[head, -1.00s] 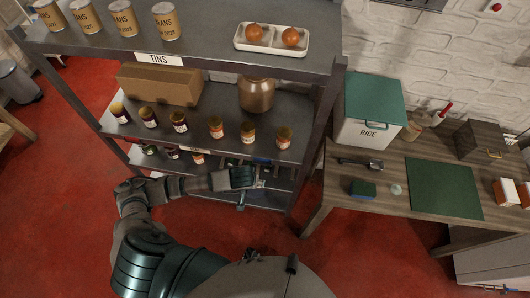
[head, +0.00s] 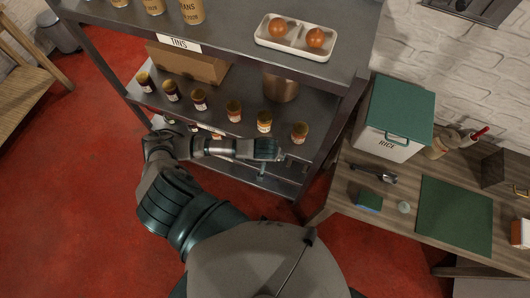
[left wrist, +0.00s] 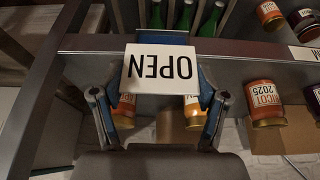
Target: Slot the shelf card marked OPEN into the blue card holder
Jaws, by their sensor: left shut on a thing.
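The white card (left wrist: 160,70) marked OPEN is between the two fingers of my left gripper (left wrist: 160,88) in the left wrist view, its lettering upside down there. The fingers are shut on it. A blue strip, the card holder (left wrist: 166,37), shows just beyond the card's upper edge, on the front edge of a shelf. The card overlaps it in this view, and I cannot tell whether the card sits in it. In the head view my left gripper (head: 276,152) is at the front of the lower shelves, and the card and holder are not clear. My right gripper is not in view.
The metal shelf rack carries tins, a tray of oranges (head: 296,38), a cardboard box (head: 188,66) and a row of jars (head: 234,111). Green bottles (left wrist: 187,15) stand beyond the shelf edge. A wooden table (head: 345,190) with a rice bin (head: 393,118) stands right.

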